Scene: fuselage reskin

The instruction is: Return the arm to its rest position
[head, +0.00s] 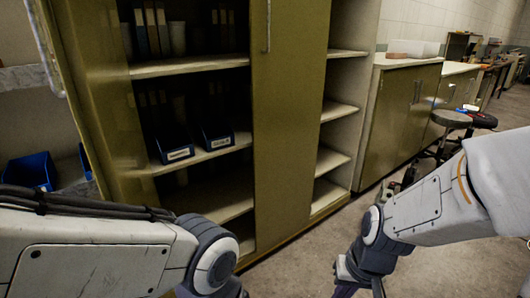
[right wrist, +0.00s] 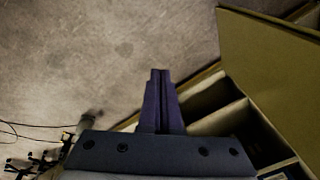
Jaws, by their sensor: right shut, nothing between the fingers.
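My right arm (head: 425,208) comes in from the right in the head view and bends downward. Its gripper (head: 358,284) is at the bottom edge, partly cut off, over the floor in front of the cabinet. In the right wrist view the right gripper (right wrist: 160,78) has its two fingers together with nothing between them. My left arm (head: 90,250) comes in from the left and bends down at its joint. The left gripper's fingers are out of the frame at the bottom.
A tall olive cabinet (head: 290,120) stands ahead, with blue bins (head: 217,138) and binders on its shelves. A lower cabinet (head: 400,110) stands to the right. A round stool (head: 452,118) stands beyond my right arm. The floor (head: 300,262) between my arms looks clear.

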